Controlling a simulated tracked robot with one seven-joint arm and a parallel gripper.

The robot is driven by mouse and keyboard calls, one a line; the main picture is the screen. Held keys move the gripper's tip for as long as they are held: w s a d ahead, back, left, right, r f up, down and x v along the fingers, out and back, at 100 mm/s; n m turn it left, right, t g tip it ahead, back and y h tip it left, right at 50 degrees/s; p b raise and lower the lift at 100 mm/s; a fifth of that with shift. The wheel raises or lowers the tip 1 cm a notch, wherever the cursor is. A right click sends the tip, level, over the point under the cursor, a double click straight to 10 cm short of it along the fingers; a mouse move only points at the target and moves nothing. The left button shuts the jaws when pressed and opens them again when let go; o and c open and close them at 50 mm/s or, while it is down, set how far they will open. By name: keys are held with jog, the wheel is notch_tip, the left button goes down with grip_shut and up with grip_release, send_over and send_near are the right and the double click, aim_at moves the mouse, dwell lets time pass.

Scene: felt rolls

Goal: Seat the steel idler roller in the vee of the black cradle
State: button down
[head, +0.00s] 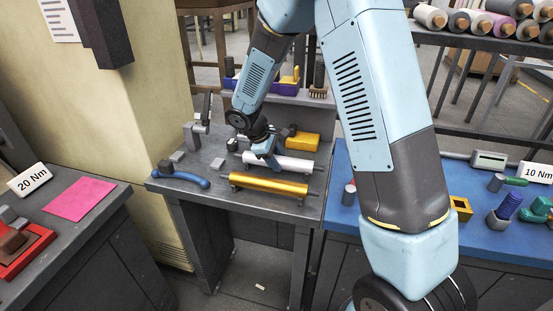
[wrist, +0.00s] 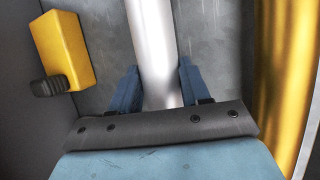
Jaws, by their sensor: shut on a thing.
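The steel idler roller (head: 294,163) is a pale, bright cylinder lying across the grey bench in the head view. In the wrist view the roller (wrist: 151,40) runs between the two blue fingers. My gripper (head: 266,148) is shut on the roller near its left end; in the wrist view my gripper (wrist: 158,88) has one finger on each side of it. A gold roller (head: 268,183) lies roughly parallel, nearer the bench front, with dark supports near its ends. I cannot clearly tell the black cradle apart, nor whether the steel roller touches any support.
A yellow block (head: 303,141) is behind the steel roller. A blue curved handle (head: 182,175) and small grey blocks lie to the left on the bench (head: 215,155). A blue-topped bench (head: 480,238) with small parts adjoins on the right.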

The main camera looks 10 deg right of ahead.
jog(key=shift+c, duration=2.3)
grip_release()
jog(key=v, duration=1.3)
jog(key=shift+a+r, duration=0.15)
jog(key=shift+r, duration=0.2)
jog(key=s+d+r+m+t+y, duration=0.2)
jog(key=s+d+r+m+y, duration=0.2)
jog(key=s+d+r+m, duration=0.9)
jog(key=s+d+r+t, duration=0.1)
jog(key=s+d, duration=0.2)
jog(key=s, duration=0.4)
jog(key=s+d+r+t+y, duration=0.1)
jog(key=s+d, duration=0.3)
jog(key=s, duration=0.3)
jog(key=shift+s+t, duration=0.15)
jog(key=shift+t, duration=0.15)
